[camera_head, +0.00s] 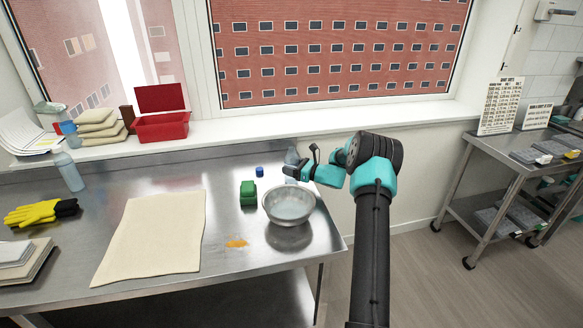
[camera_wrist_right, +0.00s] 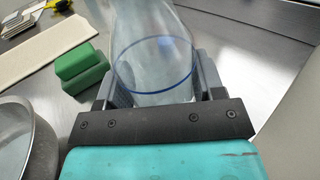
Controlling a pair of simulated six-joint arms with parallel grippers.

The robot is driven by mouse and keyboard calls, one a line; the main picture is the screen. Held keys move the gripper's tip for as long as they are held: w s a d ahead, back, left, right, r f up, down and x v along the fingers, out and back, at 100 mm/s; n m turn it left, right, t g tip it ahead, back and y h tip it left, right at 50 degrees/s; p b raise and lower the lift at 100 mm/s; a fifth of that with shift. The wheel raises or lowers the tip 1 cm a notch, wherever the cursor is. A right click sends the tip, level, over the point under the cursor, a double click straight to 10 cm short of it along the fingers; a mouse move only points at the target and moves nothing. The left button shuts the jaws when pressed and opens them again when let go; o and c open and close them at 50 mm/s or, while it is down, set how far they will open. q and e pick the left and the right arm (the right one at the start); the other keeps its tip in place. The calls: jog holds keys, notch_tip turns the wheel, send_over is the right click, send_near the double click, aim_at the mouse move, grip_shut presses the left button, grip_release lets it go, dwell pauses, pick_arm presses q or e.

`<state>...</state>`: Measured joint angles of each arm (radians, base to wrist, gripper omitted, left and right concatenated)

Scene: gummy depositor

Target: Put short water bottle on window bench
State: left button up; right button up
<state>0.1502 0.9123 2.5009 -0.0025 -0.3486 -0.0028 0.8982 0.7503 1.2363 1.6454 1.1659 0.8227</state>
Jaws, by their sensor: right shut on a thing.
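My right gripper (camera_head: 300,172) is at the back right of the steel table, behind the metal bowl. It is shut on a clear water bottle (camera_head: 291,160), mostly hidden by the gripper in the head view. In the right wrist view the same bottle (camera_wrist_right: 152,55), with a blue ring, stands between the fingers (camera_wrist_right: 158,92). I cannot tell if its base touches the table. The window bench (camera_head: 235,129) is the white sill along the back, under the window. My left gripper is out of view.
A metal bowl (camera_head: 289,206), green block (camera_head: 248,194) and small blue cap (camera_head: 260,171) are near the gripper. A red box (camera_head: 162,127), folded cloths (camera_head: 98,125) and a small bottle (camera_head: 68,132) stand on the sill's left. Another bottle (camera_head: 69,173) stands on the table. The sill's middle is clear.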

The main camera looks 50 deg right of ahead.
jog(key=shift+f, duration=0.15)
jog(key=o, duration=1.3)
jog(key=shift+s+r, duration=0.15)
jog(key=shift+r, duration=0.05)
jog(key=v, duration=1.1)
jog(key=shift+s+d, duration=0.1)
jog(key=shift+s, duration=0.3)
